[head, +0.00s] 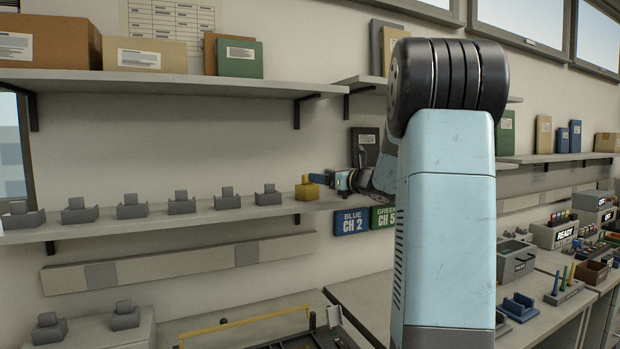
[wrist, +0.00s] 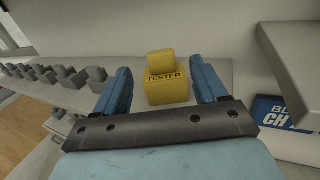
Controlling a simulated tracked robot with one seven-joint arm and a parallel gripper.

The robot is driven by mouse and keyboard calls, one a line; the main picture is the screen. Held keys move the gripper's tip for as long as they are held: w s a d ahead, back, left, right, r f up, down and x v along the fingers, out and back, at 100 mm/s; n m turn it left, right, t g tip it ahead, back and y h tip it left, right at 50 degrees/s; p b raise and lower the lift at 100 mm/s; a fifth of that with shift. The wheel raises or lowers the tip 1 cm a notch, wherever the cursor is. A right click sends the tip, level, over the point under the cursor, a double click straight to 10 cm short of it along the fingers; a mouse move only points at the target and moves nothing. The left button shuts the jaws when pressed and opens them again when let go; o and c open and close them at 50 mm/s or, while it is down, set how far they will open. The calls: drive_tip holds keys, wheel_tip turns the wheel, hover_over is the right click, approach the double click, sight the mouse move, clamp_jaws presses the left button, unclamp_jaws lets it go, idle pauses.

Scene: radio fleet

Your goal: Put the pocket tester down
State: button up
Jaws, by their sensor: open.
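The pocket tester (wrist: 166,90) is a yellow block with a smaller block on top and the word TESTER on it. It stands upright on a grey wall shelf (head: 240,214), near the shelf's right end, and shows small in the head view (head: 307,191). My gripper (wrist: 160,85) is open, with one blue finger on each side of the tester. Gaps show between the fingers and the tester in the wrist view. In the head view my gripper (head: 318,180) reaches in from the right, and my arm hides part of the scene behind it.
Several grey holders (head: 131,207) stand in a row along the same shelf, left of the tester. A blue CH 2 sign (head: 350,222) and a green CH 5 sign (head: 382,217) hang right of the shelf end. A higher shelf (head: 170,83) with boxes runs above.

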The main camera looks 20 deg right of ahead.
drive_tip(key=v, duration=0.4)
drive_tip(key=s+a+f+n+g, duration=0.3)
drive_tip(key=s+a+n+g, duration=0.2)
drive_tip(key=s+a+n, duration=0.45)
drive_tip(key=s+a+f+n+g, duration=0.2)
drive_tip(key=s+a+n+g, duration=0.3)
drive_tip(key=a, duration=0.8)
drive_tip(key=s+f+n+h, duration=0.3)
drive_tip(key=s+n, duration=0.5)
drive_tip(key=s, duration=0.3)
drive_tip(key=s+f+n+g+h, duration=0.1)
drive_tip(key=s+f+n+h, duration=0.2)
drive_tip(key=s+n, duration=0.6)
drive_tip(key=shift+s+a+f+h, duration=0.15)
drive_tip(key=shift+s+f+h, duration=0.25)
drive_tip(key=shift+s+f, duration=0.55)
drive_tip(key=shift+s+r, duration=0.1)
